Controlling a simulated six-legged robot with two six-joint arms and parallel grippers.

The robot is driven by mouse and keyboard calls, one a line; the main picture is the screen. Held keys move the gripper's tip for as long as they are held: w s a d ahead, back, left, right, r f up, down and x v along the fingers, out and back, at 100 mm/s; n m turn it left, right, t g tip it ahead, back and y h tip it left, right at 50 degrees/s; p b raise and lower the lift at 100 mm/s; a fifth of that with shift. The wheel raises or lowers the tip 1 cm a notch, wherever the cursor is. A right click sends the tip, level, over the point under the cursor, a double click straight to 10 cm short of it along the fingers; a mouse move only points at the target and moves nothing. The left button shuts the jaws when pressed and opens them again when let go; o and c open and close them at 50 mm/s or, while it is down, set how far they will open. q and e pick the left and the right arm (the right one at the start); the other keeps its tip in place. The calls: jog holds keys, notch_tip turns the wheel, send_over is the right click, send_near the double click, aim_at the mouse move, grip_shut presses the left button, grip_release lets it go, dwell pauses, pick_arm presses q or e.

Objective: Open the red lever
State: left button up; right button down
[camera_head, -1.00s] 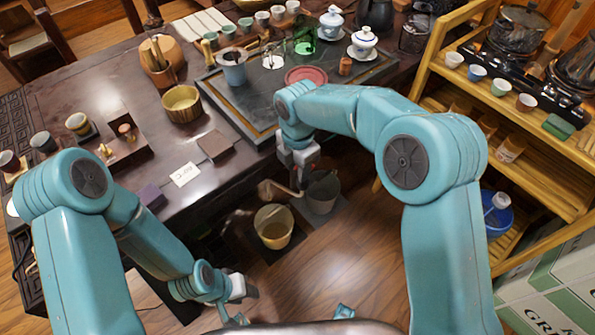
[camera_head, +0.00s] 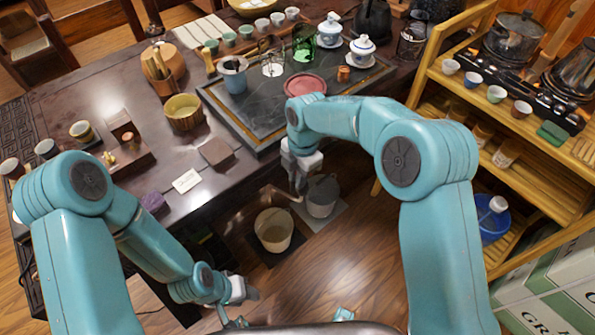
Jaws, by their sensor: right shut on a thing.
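My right gripper (camera_head: 299,182) points down just off the table's front edge, above the buckets. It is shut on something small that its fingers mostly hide. A thin tan-brown rod (camera_head: 281,191) shows beside its fingertips and slants down to the right. I cannot make out a clearly red lever; the rod or the hidden held part may be it. My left gripper (camera_head: 239,307) is low at the bottom middle, apart from everything on the table. Its fingers are too unclear to tell open from shut.
A cream bucket (camera_head: 273,230) and a grey bucket (camera_head: 321,196) stand on the floor under the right gripper. The dark table (camera_head: 90,100) holds a tea tray (camera_head: 235,118), cups and a red dish (camera_head: 304,84). A wooden shelf (camera_head: 530,180) stands at right.

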jog(key=c, duration=1.2)
grip_release()
jog(key=shift+r, duration=0.1)
jog(key=r, duration=0.5)
jog(key=d+r+p, duration=0.1)
jog(key=r, duration=0.4)
jog(key=w+r+p, duration=0.1)
jog(key=r, duration=0.5)
jog(key=shift+d, duration=0.3)
